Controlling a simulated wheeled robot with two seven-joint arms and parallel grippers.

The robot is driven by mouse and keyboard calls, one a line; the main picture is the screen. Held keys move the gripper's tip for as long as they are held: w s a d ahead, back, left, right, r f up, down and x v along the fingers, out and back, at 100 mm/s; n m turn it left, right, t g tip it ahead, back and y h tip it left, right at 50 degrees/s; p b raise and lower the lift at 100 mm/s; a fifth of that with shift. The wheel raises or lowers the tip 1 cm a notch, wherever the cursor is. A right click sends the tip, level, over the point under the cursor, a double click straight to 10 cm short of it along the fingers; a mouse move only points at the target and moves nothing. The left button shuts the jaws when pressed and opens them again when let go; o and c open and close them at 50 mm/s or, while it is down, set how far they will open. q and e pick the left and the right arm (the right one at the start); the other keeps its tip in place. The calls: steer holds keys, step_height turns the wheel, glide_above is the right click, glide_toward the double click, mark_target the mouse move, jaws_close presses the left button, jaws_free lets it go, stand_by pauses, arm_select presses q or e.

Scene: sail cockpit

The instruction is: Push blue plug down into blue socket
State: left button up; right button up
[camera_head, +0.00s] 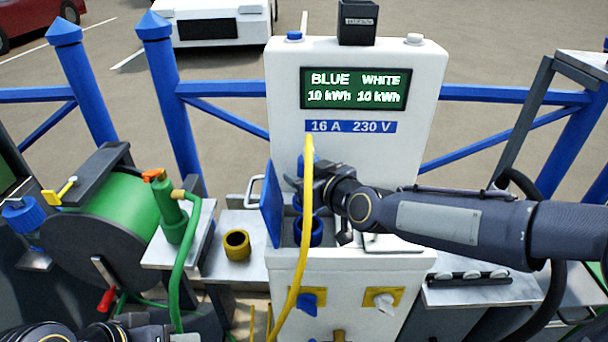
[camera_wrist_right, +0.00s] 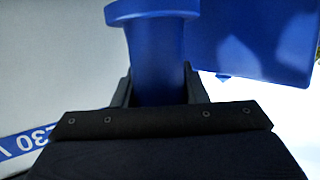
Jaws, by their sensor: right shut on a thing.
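My right gripper (camera_head: 308,187) reaches in from the right in front of the white charging pedestal (camera_head: 355,55). It is shut on the blue plug, which shows between its fingers in the right wrist view (camera_wrist_right: 155,60). In the head view the gripper mostly hides the plug. A yellow cable (camera_head: 304,250) rises past the gripper and hangs down to the lower left. A blue socket ring (camera_head: 309,238) sits below the gripper in the pedestal's recess. I cannot tell whether the plug touches it. My left gripper (camera_head: 130,331) is at the bottom left edge, its jaws unclear.
An open blue flap (camera_head: 270,205) stands just left of the recess and also shows in the right wrist view (camera_wrist_right: 250,40). A green hose reel (camera_head: 115,215) stands at left. Blue railings run behind.

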steer(key=shift+f, duration=0.45)
steer(key=shift+f+b, duration=2.1)
steer(key=shift+f, duration=0.15)
steer(key=shift+f+b, duration=0.6)
steer(key=shift+b, duration=0.2)
steer(key=o, duration=0.9)
steer(key=shift+s, duration=0.1)
